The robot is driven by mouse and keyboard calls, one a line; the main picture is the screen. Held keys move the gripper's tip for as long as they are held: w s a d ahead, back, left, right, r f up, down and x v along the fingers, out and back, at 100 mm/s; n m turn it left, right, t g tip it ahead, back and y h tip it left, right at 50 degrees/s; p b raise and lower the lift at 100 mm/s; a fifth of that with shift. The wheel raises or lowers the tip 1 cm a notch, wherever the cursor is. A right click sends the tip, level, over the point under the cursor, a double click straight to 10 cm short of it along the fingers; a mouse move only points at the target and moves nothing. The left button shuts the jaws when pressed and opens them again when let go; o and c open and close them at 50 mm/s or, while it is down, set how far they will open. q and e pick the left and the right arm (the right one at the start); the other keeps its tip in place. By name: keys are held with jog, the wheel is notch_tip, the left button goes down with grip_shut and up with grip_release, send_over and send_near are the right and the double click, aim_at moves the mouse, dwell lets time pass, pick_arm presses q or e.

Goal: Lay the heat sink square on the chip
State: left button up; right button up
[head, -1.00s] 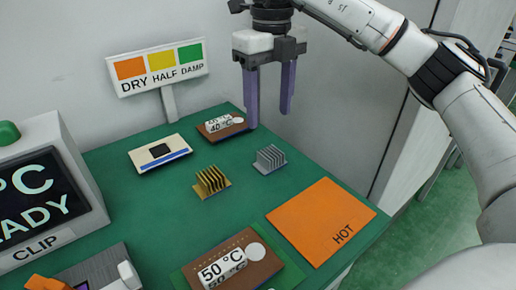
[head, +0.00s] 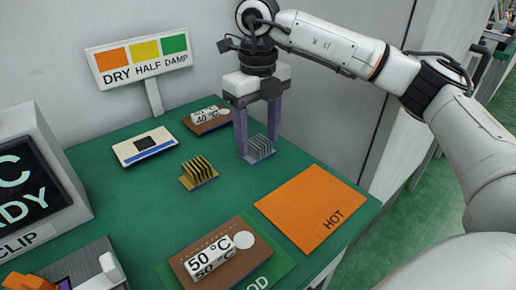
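A grey finned heat sink (head: 260,150) stands on the green table toward the back right. A gold finned heat sink (head: 198,174) stands to its left and nearer. My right gripper (head: 257,146) points down over the grey heat sink with its two purple fingers apart, one on each side of the fins. I cannot tell whether the fingers touch it. A black square chip (head: 148,142) sits on a cream board with a blue edge, left of the heat sinks. My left gripper is out of view.
An orange HOT mat (head: 305,205) lies at the right. A brown 50 °C block board (head: 205,270) is at the front, a 40 °C one (head: 196,126) at the back. A clip fixture (head: 95,268) and a display box (head: 60,170) stand left. A colour sign (head: 138,60) stands behind.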

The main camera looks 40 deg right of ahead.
jog(key=c, duration=1.1)
jog(key=shift+r, duration=0.15)
